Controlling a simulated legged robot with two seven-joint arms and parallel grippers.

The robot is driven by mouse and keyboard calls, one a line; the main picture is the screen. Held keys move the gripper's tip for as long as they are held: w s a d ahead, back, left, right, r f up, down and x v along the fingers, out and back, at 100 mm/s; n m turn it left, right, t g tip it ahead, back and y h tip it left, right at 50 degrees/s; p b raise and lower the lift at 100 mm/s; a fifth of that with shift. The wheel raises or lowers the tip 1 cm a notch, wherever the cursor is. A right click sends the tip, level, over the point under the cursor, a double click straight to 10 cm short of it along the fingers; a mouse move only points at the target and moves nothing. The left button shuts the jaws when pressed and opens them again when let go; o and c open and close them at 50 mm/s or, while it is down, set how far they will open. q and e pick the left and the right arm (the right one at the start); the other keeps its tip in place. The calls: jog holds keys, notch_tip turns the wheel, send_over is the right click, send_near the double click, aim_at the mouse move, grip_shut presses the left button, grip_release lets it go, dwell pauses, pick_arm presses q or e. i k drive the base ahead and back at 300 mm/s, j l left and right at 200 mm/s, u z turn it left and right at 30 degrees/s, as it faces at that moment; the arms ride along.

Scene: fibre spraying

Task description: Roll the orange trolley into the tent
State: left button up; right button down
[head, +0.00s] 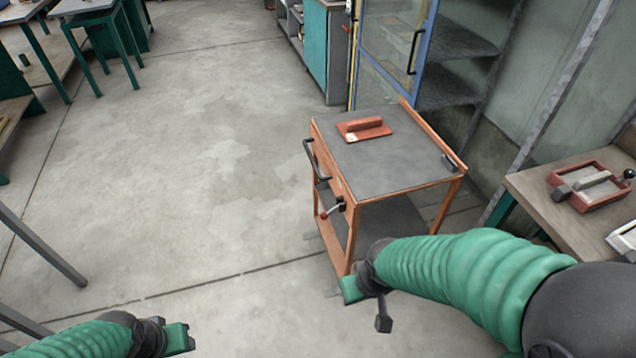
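The orange trolley (350,215) stands upright right of centre, with a grey top and an open lower shelf. A black handle (316,162) and a small red-knobbed lever (332,209) are on its left side. An orange tool with a raised grip (363,128) lies on top. My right gripper (368,304) is in front of the trolley's near corner; I cannot tell whether they touch. My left gripper (180,340) is low at the left, away from the trolley. Neither gripper's finger gap shows clearly. I cannot identify a tent for certain.
A blue-framed glass door (395,45) and dark shelves (455,45) stand behind the trolley. A bench (535,190) with an orange-framed device (590,187) is at the right. Green-legged tables (90,22) are at upper left. The concrete floor (200,150) is clear left of the trolley.

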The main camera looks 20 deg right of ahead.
aim_at(372, 186)
jog(key=i+j, duration=0.5)
jog(key=i+j+z, duration=0.15)
jog(key=i+j, duration=0.35)
jog(key=i, duration=0.25)
